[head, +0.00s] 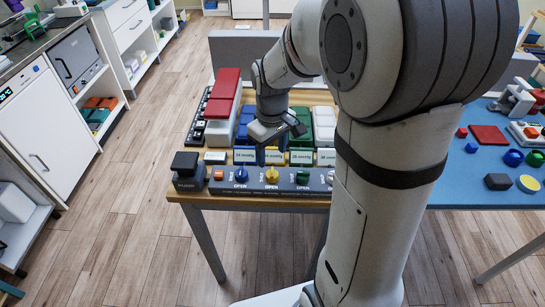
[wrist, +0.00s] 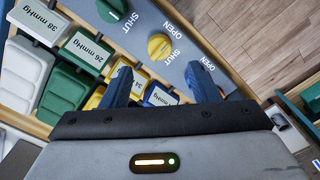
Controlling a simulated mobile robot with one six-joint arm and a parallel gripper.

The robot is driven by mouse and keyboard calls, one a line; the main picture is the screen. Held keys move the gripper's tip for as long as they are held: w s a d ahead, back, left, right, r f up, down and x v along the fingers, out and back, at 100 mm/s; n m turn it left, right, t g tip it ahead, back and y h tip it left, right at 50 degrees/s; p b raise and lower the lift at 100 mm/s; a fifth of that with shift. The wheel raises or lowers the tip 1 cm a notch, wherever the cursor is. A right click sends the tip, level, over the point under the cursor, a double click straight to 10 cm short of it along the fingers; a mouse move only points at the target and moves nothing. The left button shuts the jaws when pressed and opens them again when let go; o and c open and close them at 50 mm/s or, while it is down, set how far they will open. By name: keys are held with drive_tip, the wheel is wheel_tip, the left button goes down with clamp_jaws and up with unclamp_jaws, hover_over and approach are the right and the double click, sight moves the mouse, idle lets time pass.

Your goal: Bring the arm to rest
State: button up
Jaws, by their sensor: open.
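My gripper (head: 271,150) hangs at the end of my bent arm, over the front of the wooden table, above the labelled blocks and just behind the grey valve panel (head: 255,187). In the wrist view my gripper (wrist: 160,84) shows two blue fingers spread apart with nothing held between them. A yellow knob (wrist: 161,46) lies beyond the fingertips, with a green knob (wrist: 112,8) at the top edge. The head view shows the yellow knob (head: 272,174) beside a blue knob (head: 241,174). Whether the fingers touch anything below is unclear.
Red, white, blue and green units stand behind the mmHg labels on the table (head: 195,199). A blue-topped table (head: 463,190) with small coloured objects stands at right. White cabinets (head: 50,130) line the left. The wooden floor (head: 140,180) between is clear.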

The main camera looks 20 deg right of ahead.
idle(0.5)
drive_tip(key=shift+s+r, duration=0.2)
drive_tip(key=shift+r, duration=0.15)
drive_tip(key=s+r+m+t+p, duration=0.2)
drive_tip(key=s+r+m, duration=0.3)
drive_tip(key=s, duration=0.9)
wheel_tip(320, 180, up, 2)
drive_tip(key=shift+d+r+m+t, duration=0.2)
drive_tip(key=shift+m+t, duration=0.1)
